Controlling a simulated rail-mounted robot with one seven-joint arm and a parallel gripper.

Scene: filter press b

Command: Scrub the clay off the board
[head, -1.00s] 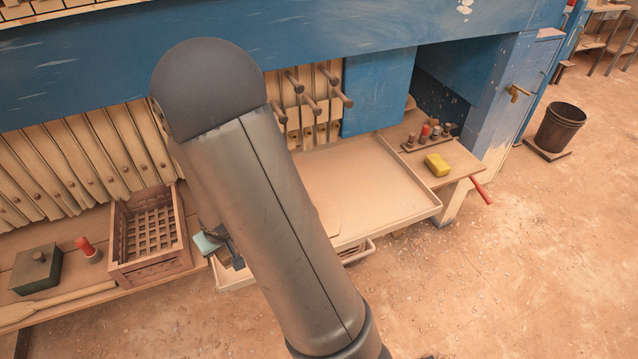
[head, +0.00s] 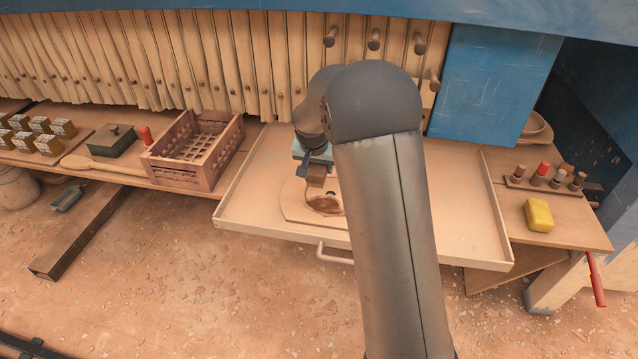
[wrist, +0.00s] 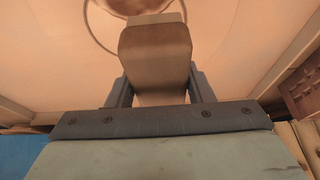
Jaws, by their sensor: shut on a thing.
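The board (head: 296,207) is a pale, rounded wooden piece lying in the wide tray, partly hidden by my arm. A dark brown patch of clay (head: 324,206) sits on it; its edge also shows at the top of the wrist view (wrist: 140,5). My gripper (head: 312,176) is over the board, shut on a brown-grey block (wrist: 155,50), which looks like a scrubber. The block points down at the clay patch, close to it; I cannot tell whether they touch.
The shallow tray (head: 240,205) has raised rims and a front handle (head: 334,254). A slatted crate (head: 195,150) stands at its left. A yellow sponge (head: 538,214) and a rack of pegs (head: 545,180) lie on the right shelf. Pegs (head: 373,39) stick out behind my arm.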

